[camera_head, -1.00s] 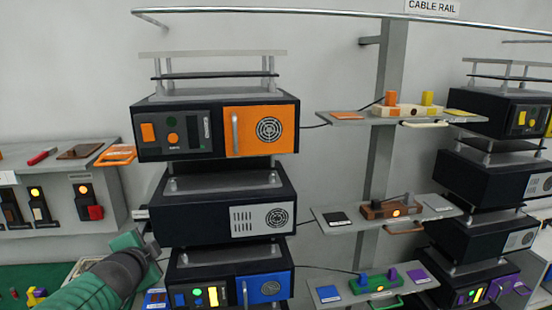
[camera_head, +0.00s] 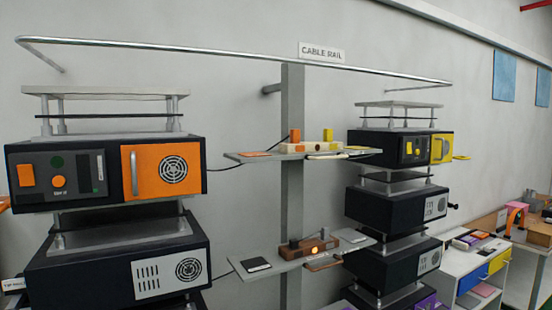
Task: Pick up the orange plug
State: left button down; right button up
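The orange plug (camera_head: 295,136) is a small upright block at the left end of a cream socket block (camera_head: 310,148). The block sits on the upper grey shelf (camera_head: 262,155) fixed to the grey post. A dark cable runs from the orange-door unit (camera_head: 105,170) toward this shelf. A yellow plug (camera_head: 313,129) stands just right of the orange one, toward the back. Neither of my grippers is in view.
A metal cable rail (camera_head: 220,52) runs above the units. A lower shelf (camera_head: 290,262) holds a brown block (camera_head: 312,247) with a lit orange lamp. A second unit stack with a yellow door (camera_head: 442,148) stands right. A white cabinet with coloured drawers (camera_head: 480,265) is farther right.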

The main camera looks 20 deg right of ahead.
aim_at(294, 139)
jog(key=i+l+u, duration=0.15)
jog(key=l, duration=0.3)
jog(key=i+l+u, duration=0.1)
jog(key=l, duration=0.35)
jog(key=l+u, duration=0.15)
jog(key=l, duration=0.3)
jog(key=i, duration=0.05)
